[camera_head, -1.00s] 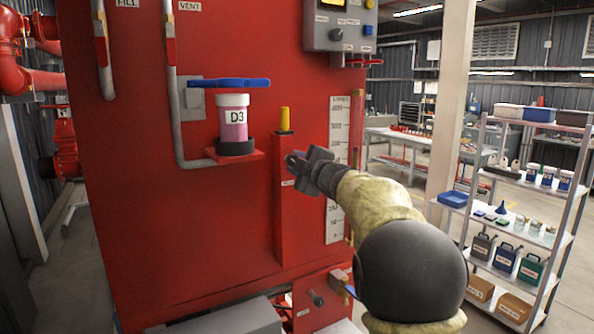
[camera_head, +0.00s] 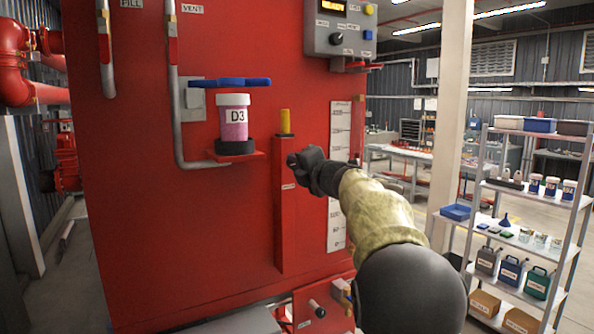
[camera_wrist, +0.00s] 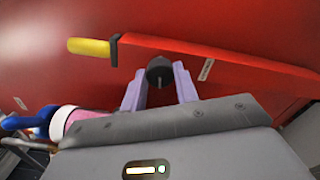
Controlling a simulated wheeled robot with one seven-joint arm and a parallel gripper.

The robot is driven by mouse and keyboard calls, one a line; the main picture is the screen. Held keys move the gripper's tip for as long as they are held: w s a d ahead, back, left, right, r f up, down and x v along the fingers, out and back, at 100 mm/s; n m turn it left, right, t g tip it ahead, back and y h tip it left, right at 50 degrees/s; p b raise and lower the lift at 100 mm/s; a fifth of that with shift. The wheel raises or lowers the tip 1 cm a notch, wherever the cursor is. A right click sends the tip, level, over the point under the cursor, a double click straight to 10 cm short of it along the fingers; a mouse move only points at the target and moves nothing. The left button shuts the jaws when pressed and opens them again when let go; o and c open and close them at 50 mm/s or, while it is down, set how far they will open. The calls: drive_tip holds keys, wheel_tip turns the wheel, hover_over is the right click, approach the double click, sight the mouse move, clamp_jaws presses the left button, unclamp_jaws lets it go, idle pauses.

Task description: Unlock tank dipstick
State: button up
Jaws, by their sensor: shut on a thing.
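The tank dipstick shows as a yellow handle (camera_head: 285,121) at the top of a narrow red upright housing (camera_head: 286,230) on the red tank. In the wrist view the yellow handle (camera_wrist: 90,47) lies at the upper left and the housing (camera_wrist: 235,66) runs off to the right. A dark round knob (camera_wrist: 160,72) stands out from the housing, below the handle. My gripper (camera_wrist: 160,86) is shut on this knob, one pale finger on each side. In the head view my gripper (camera_head: 294,160) is at the housing and hides the knob.
A D3 jar (camera_head: 234,125) stands on a small red shelf left of the housing, under a blue lever (camera_head: 230,82). A white level scale (camera_head: 338,130) is right of it, and a control box (camera_head: 340,28) is above. A stocked shelf rack (camera_head: 480,200) stands at right.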

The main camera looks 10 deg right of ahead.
drive_tip(key=shift+a+f+n, duration=0.1)
drive_tip(key=shift+f+n, duration=0.05)
drive_tip(key=shift+n, duration=0.15)
drive_tip(key=o, duration=1)
drive_tip(key=shift+s, duration=0.15)
drive_tip(key=b+v, duration=0.5)
drive_tip(key=v, duration=1.2)
